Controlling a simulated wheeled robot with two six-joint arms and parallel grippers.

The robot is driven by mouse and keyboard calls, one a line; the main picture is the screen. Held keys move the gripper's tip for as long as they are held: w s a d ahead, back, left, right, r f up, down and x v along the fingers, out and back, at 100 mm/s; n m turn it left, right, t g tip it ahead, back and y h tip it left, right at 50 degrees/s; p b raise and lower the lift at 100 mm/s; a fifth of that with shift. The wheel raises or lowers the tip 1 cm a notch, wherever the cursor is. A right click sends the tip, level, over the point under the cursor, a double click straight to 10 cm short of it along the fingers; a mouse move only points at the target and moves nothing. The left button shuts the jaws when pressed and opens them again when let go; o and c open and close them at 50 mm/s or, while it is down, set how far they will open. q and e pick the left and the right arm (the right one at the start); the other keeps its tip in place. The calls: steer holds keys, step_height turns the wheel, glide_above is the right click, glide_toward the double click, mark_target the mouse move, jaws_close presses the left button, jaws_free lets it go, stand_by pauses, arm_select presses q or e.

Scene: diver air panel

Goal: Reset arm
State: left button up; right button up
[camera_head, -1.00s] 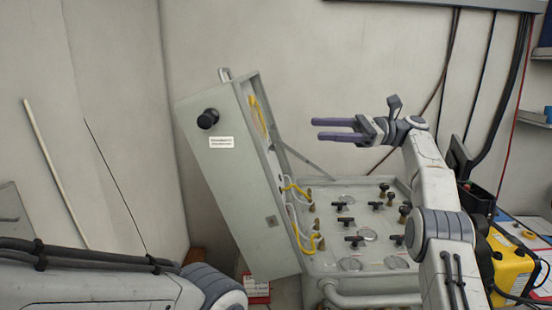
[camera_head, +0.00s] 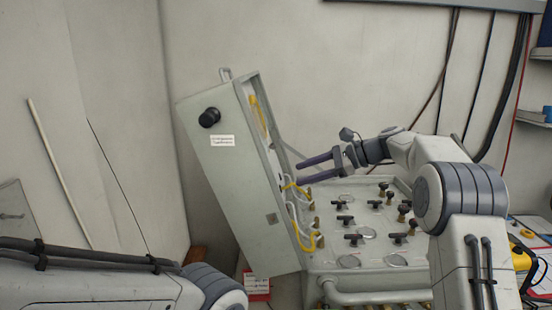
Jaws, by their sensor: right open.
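My right gripper (camera_head: 318,170) is open and empty, with its two purple fingers pointing left. It appears above the far left part of the air panel (camera_head: 337,262), close to the raised lid (camera_head: 236,190); I cannot tell whether it touches the lid. The panel carries several black valve handles, round gauges and brass fittings. The lid stands open and tilted at the panel's left, with a black knob (camera_head: 209,117) and a white label on its face. My left arm shows at the lower left, but its gripper is out of view.
Yellow and white hoses (camera_head: 305,240) run along the lid's inner edge beside the fittings. A yellow device (camera_head: 521,257) stands at the right, partly hidden by my right arm. Shelves (camera_head: 535,117) and cables line the right wall.

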steer(key=s+d+f+n+h, duration=0.2)
steer(key=s+f+h, duration=0.2)
steer(key=s+f, duration=0.25)
steer(key=s+d+f+n+h, duration=0.2)
steer(key=s+f+n+h, duration=0.1)
steer(key=s+f, duration=0.3)
steer(key=s+d+f+n+h, duration=0.3)
steer(key=s+f+n, duration=0.25)
steer(key=s, duration=0.35)
steer(key=s+d+f+n+h, duration=0.35)
steer(key=s+f+n, duration=0.2)
steer(key=s, duration=0.35)
steer(key=s+a+r+n+g+y, duration=0.1)
steer(key=s+a+r+n, duration=0.2)
steer(key=s+a, duration=0.3)
steer(key=s+a+r+n+g+y, duration=0.1)
steer(key=s+a+r+n+g, duration=0.1)
steer(key=s+a, duration=0.5)
steer(key=shift+s+a+r+n, duration=0.2)
steer(key=shift+a+r+n, duration=0.15)
steer(key=shift+r+n, duration=0.65)
steer(key=shift+f, duration=0.25)
